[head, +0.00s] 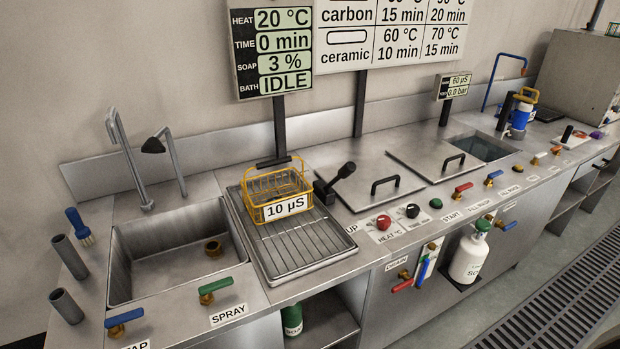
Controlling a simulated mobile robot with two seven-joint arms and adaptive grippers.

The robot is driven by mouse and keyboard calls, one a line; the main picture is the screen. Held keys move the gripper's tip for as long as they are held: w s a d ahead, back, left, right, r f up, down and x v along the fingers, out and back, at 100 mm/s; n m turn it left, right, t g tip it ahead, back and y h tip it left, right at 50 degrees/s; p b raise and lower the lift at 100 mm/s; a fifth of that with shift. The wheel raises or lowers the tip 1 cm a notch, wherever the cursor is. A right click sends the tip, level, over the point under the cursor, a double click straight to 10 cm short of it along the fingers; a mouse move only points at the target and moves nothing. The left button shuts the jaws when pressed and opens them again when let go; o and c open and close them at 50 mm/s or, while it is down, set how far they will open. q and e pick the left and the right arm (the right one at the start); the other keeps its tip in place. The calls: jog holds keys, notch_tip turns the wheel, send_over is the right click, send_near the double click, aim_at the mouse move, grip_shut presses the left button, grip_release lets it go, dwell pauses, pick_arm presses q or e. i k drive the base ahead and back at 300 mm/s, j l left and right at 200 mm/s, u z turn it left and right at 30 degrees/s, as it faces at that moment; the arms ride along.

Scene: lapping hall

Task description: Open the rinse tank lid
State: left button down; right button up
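Two flat steel lids with black bar handles lie on the counter in the head view. The left lid (360,190) lies behind the red and black knobs. The right lid (425,150) lies beside a tank opening (480,148) whose right part is uncovered and shows water inside. The lid's right edge borders this opening. I cannot read a label that names either lid as the rinse tank lid. Neither of my grippers is in view.
A yellow wire basket (262,192) marked 10 µS stands on a ribbed drain tray (305,245). A sink (180,262) is at left. A black lever (338,180) rises beside the tray. A small display (452,86) stands behind the tanks. A blue-and-white container (520,117) stands right of the opening.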

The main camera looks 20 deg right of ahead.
aim_at(437, 160)
jog(key=z, duration=1.35)
jog(key=i+l, duration=0.15)
jog(key=l, duration=0.2)
jog(key=i+l+u, duration=0.1)
jog(key=i+l, duration=0.25)
jog(key=l, duration=0.3)
jog(key=i+l, duration=0.15)
jog(key=l, duration=0.2)
jog(key=i+l+u, duration=0.1)
jog(key=l, duration=0.25)
jog(key=i+l, duration=0.2)
jog(key=l, duration=0.15)
jog(key=i+l+u, duration=0.1)
jog(key=l, duration=0.25)
jog(key=i, duration=0.05)
